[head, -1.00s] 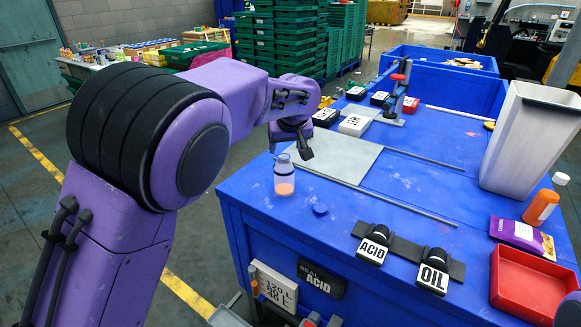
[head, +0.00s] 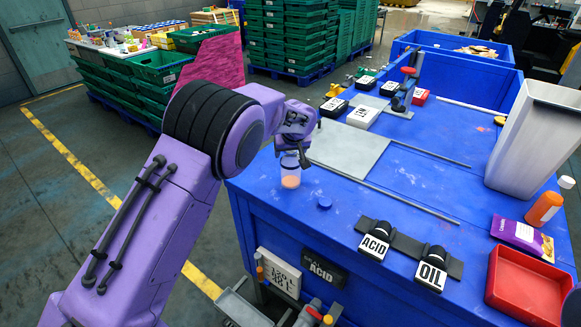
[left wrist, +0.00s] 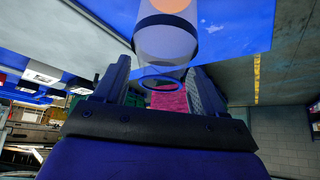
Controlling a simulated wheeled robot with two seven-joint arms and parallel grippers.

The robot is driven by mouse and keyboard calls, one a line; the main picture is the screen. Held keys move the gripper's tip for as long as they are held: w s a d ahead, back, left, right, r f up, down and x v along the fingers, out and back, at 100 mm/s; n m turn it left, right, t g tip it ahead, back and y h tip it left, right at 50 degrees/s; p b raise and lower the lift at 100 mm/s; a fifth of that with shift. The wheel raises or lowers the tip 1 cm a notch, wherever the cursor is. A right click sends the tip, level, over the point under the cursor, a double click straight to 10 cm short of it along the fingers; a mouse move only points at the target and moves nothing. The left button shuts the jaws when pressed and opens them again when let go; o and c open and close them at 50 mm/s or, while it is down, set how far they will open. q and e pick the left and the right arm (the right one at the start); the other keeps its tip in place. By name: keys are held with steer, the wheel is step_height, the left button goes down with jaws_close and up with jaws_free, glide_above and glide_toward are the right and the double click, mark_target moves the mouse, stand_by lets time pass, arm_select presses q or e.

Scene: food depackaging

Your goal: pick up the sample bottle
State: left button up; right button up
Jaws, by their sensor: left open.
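The sample bottle (head: 290,180) is a clear, open-topped bottle with orange contents, standing upright near the left edge of the blue table. My left gripper (head: 297,158) is open, at the top of the bottle. In the left wrist view the bottle (left wrist: 166,40) shows large, its open mouth end between the two spread fingers of the left gripper (left wrist: 160,75). I cannot tell whether a finger touches it. A blue cap (head: 324,202) lies on the table to the bottle's right.
A grey plate (head: 350,150) lies behind the bottle. A red tray (head: 525,290), an orange bottle (head: 543,208) and a tall pale bin (head: 530,140) stand at right.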

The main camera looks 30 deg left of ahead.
arm_select(q)
jaws_close()
steer(key=shift+r, duration=0.1)
